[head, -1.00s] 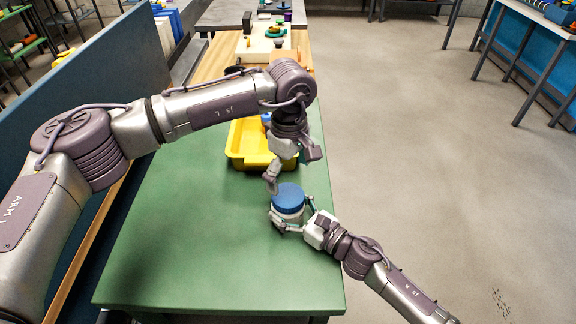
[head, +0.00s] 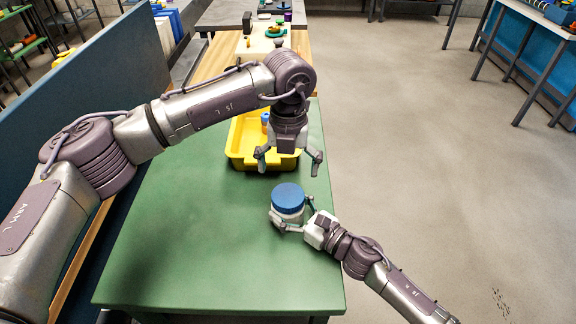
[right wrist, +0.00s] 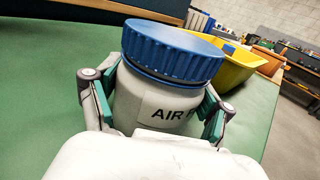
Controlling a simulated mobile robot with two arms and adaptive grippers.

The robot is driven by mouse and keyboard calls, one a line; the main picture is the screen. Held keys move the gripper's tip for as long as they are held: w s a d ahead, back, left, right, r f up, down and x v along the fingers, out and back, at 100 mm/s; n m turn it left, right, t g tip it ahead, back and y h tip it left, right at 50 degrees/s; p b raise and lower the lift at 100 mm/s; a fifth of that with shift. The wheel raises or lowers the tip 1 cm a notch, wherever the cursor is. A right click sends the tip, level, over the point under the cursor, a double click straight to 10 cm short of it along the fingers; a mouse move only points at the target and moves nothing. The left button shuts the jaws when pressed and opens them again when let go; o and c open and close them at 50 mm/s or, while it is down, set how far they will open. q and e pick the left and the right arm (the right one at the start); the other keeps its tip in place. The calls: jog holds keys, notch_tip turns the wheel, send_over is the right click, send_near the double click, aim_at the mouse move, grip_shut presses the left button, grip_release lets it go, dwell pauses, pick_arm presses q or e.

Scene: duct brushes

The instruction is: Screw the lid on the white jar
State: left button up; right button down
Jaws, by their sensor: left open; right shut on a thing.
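The white jar (right wrist: 150,103) stands upright on the green table, with a label reading "AIR" and more text that is cut off. A blue ribbed lid (head: 288,197) sits on top of the jar; in the right wrist view the lid (right wrist: 172,52) looks slightly tilted by the camera angle, and I cannot tell how tight it is. My right gripper (head: 292,222) is shut around the jar's body, one finger on each side. My left gripper (head: 290,160) is open and empty above and beyond the lid, its fingers spread and pointing down, apart from it.
A yellow tray (head: 236,160) stands on the green table (head: 190,240) behind the jar, with a small blue item (head: 265,119) in it. The front and left of the table are clear. A blue partition (head: 110,80) runs along the left.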

aim_at(288, 195)
pick_arm(q)
jog(key=shift+n, duration=0.6)
jog(key=shift+f, duration=4)
